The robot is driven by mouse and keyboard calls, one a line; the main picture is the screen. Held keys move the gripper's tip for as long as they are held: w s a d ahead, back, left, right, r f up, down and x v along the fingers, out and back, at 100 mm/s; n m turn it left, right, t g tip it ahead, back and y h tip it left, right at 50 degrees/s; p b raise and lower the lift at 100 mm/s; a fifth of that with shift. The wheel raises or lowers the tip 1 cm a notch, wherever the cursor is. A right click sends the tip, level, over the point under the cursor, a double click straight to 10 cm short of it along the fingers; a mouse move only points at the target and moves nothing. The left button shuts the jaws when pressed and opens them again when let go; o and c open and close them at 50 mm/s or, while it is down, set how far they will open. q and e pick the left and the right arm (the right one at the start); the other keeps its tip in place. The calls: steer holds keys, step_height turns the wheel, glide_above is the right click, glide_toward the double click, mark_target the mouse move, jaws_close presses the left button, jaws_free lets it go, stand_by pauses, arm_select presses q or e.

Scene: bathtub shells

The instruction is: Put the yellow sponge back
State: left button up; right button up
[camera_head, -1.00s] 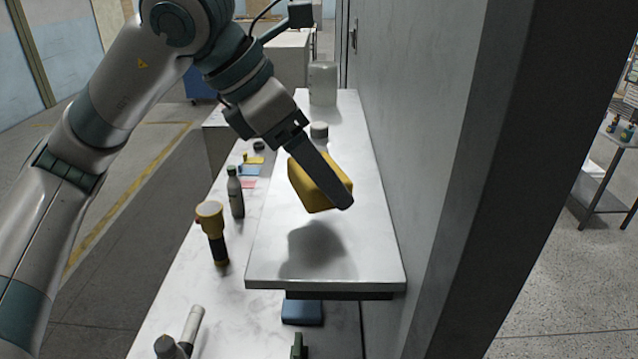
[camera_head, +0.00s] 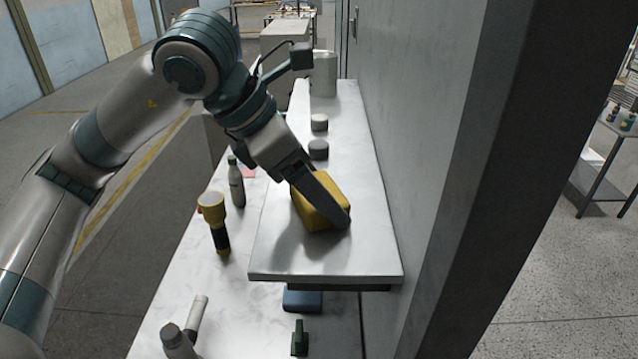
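The yellow sponge (camera_head: 312,212) is a block near the front part of the raised white shelf (camera_head: 300,262). Its shadow lies close around it, so it is on or just above the shelf surface; I cannot tell which. My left gripper (camera_head: 340,222) comes down over the sponge from the upper left. One finger lies along the sponge's right side and the other finger is hidden. The gripper appears shut on the sponge. My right gripper is not in view.
Two small round grey items (camera_head: 318,149) and a white cylinder (camera_head: 323,74) stand farther back on the shelf. A wall (camera_head: 410,130) borders it on the right. The lower counter holds a dark bottle (camera_head: 236,185), a yellow flashlight (camera_head: 214,222) and a blue block (camera_head: 302,300).

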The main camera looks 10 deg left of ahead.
arm_select(q)
steer(key=shift+f, duration=0.15)
steer(key=o, duration=0.9)
steer(key=shift+r, duration=0.25)
steer(key=shift+s+a+r, duration=0.1)
steer(key=shift+a+r, duration=0.05)
steer(key=shift+r, duration=0.05)
steer(key=b+v, duration=0.3)
steer(key=v, duration=0.8)
steer(key=shift+a+r+b, duration=0.1)
steer(key=shift+b, duration=0.3)
steer(key=shift+s, duration=0.1)
